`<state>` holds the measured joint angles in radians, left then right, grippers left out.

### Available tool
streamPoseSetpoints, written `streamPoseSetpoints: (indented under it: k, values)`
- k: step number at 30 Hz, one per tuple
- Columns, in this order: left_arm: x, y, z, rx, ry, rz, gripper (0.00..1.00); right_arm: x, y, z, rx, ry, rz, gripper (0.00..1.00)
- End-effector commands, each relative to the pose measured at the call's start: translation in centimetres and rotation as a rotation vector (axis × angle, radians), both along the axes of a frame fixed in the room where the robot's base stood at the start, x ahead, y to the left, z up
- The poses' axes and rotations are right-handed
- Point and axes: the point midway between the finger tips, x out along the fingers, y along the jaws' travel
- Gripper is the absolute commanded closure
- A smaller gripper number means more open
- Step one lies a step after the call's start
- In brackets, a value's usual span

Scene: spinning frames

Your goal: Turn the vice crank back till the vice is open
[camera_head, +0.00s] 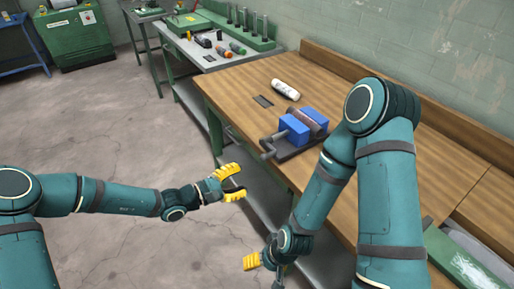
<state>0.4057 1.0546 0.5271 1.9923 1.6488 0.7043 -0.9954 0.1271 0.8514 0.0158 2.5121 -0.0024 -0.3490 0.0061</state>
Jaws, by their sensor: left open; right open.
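The vice (294,130) has blue jaw blocks on a dark base and sits near the front edge of the wooden workbench (240,82). A dark cylindrical thing lies between its blocks. The vice crank (267,149) sticks out past the bench's front edge, towards the left. My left gripper (238,182), with yellow fingers, is open and empty, below and left of the crank and apart from it. My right gripper (252,262) hangs low in front of the bench, far below the vice. Its fingers are partly hidden and nothing shows in them.
A white bottle (285,89) lies on the bench behind the vice, near a small dark plate (263,101). A grey table (205,60) with tools stands beyond. A green cabinet (75,35) is at the back left. The concrete floor (110,130) at left is clear.

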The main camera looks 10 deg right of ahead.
Motion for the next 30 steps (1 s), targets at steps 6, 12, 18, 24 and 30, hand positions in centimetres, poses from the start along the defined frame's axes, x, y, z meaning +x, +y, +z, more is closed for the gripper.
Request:
streamPoseSetpoints:
  k: [6,12,18,24,30]
  values:
    - [2.0,-0.2,1.3,-0.065,-0.019,0.063,0.52,-0.1,0.0,-0.2,0.000,0.003,0.001,0.24]
    - [2.8,-2.9,1.2,-0.064,-0.018,0.059,0.52,-0.1,0.0,-0.6,0.000,0.002,0.001,0.24]
    - [4.2,-6.6,1.1,-0.063,-0.017,0.059,0.52,0.0,0.0,-1.1,0.000,-0.001,0.000,0.24]
    - [5.4,-10.0,1.2,-0.063,-0.017,0.060,0.52,0.1,0.0,-1.5,0.000,-0.003,0.000,0.24]
    - [6.2,-12.0,1.2,-0.062,-0.018,0.060,0.52,0.2,0.0,-1.8,-0.001,-0.005,-0.001,0.24]
